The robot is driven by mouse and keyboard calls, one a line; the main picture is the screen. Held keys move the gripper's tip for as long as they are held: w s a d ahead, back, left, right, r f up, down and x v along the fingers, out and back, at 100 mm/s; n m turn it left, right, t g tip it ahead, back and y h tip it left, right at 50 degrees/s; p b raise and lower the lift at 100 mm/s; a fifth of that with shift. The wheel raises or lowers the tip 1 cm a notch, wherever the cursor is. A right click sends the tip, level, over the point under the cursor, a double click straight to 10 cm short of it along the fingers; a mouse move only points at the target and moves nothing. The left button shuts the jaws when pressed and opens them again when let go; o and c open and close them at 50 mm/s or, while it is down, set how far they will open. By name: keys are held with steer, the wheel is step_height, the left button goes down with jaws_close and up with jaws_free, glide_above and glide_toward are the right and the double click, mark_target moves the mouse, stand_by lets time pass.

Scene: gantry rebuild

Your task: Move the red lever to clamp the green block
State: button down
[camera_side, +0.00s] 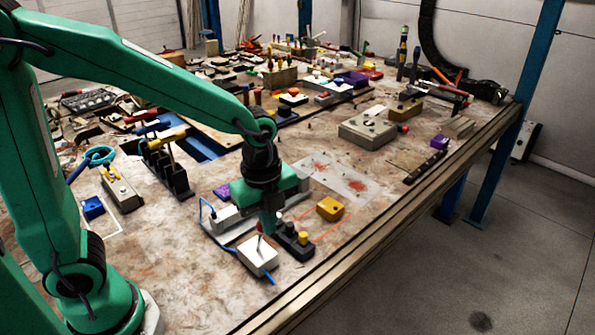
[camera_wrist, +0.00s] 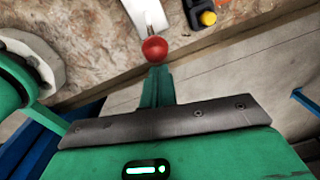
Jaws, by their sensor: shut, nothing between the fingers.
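The red lever shows as a round red knob (camera_wrist: 154,49) at the top middle of the wrist view, with a pale base partly showing beyond it. In the side view a small red spot of the knob (camera_side: 260,227) shows above a white box (camera_side: 258,256) near the table's front edge. My gripper (camera_side: 268,228) points down right beside the knob. In the wrist view its green fingers (camera_wrist: 155,72) are shut and empty, with their tips at the knob; I cannot tell whether they touch. I cannot make out the green block apart from my green gripper body.
A dark block with a yellow knob (camera_side: 303,238) stands just right of my gripper, and a yellow block (camera_side: 330,208) lies beyond it. A white block (camera_side: 225,214) and a blue cable are to the left. Many tools and parts crowd the table behind.

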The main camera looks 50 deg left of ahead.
steer(key=shift+a, duration=0.1)
steer(key=shift+a+r, duration=0.35)
steer(key=shift+a, duration=0.5)
steer(key=a, duration=0.7)
steer(key=shift+a, duration=0.35)
steer(key=shift+s+f, duration=0.1)
steer(key=shift+f, duration=0.05)
steer(key=shift+d, duration=0.1)
